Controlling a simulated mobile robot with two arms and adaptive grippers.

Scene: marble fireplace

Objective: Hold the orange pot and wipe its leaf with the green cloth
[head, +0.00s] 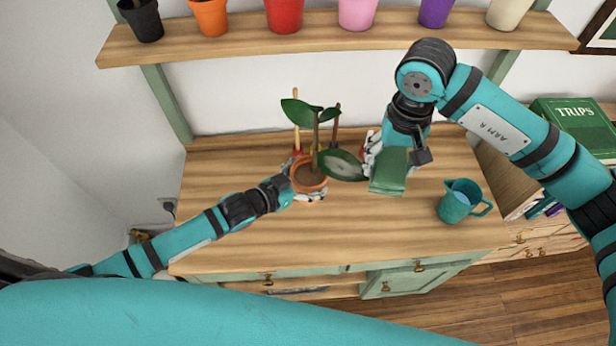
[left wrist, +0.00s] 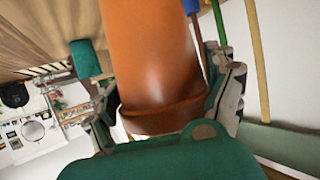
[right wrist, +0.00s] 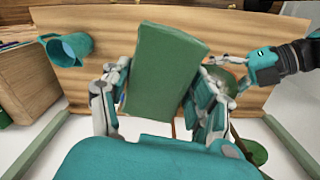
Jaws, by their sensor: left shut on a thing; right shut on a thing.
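The orange pot (head: 309,186) stands on the wooden top with a leafy plant in it. My left gripper (head: 303,178) is shut around the pot's side; in the left wrist view the pot (left wrist: 150,60) fills the space between the fingers. A large low leaf (head: 342,166) with a pale grey patch sticks out to the right. My right gripper (head: 374,160) is shut on the folded green cloth (head: 389,172), just right of that leaf. The cloth (right wrist: 162,72) lies between the fingers in the right wrist view. I cannot tell whether cloth and leaf touch.
A teal jug (head: 456,203) stands on the wooden top (head: 350,235) to the right. Thin stakes or tools (head: 336,125) stand behind the plant. A shelf (head: 330,40) with several coloured pots runs above. Green books (head: 570,122) are at the far right. The front of the top is clear.

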